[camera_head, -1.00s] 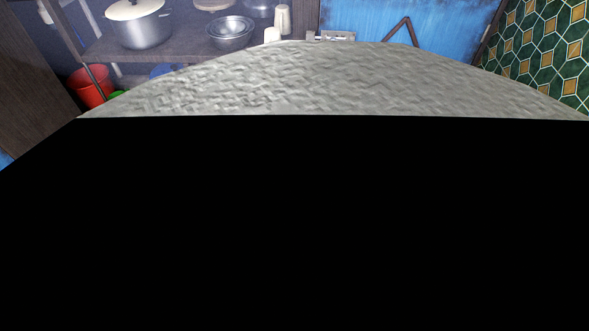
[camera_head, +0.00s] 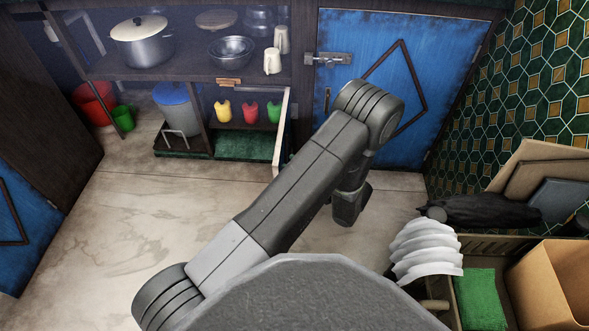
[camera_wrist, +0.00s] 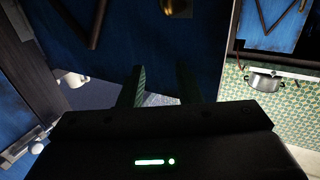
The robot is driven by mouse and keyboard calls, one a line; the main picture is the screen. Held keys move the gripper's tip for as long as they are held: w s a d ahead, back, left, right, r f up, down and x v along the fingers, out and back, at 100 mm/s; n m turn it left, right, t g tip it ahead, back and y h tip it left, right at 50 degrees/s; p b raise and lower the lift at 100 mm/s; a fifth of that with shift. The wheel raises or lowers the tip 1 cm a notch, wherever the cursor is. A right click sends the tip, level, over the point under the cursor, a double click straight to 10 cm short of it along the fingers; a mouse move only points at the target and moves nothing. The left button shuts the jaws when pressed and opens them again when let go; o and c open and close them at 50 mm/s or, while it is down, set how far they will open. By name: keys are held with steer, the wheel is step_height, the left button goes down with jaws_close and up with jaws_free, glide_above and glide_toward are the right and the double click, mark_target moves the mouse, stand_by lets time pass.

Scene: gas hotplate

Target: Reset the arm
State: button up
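My gripper (camera_wrist: 157,80) shows in the wrist view as two greenish fingers standing apart, with nothing visible between them. A dark blue panel fills the view behind the fingers. In the head view my grey arm reaches up from the bottom centre and bends down at its far end, in front of a blue door (camera_head: 340,58). The fingers cannot be made out in the head view.
A shelf with a silver pot (camera_head: 143,48) and metal bowls (camera_head: 231,52) stands at the back left. An open drawer (camera_head: 245,147) sits below. At right, a crate (camera_head: 484,245) holds a green sponge (camera_head: 482,300) and cardboard box (camera_head: 556,285). The floor at left is clear.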

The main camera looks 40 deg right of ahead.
stand_by(0.4)
steer(key=f+b, duration=0.1)
steer(key=f, duration=0.2)
steer(key=f+b, duration=0.2)
steer(key=f, duration=0.1)
steer(key=f+b, duration=0.1)
steer(key=f, duration=0.3)
steer(key=shift+a, duration=0.3)
steer(key=shift+s+r, duration=0.1)
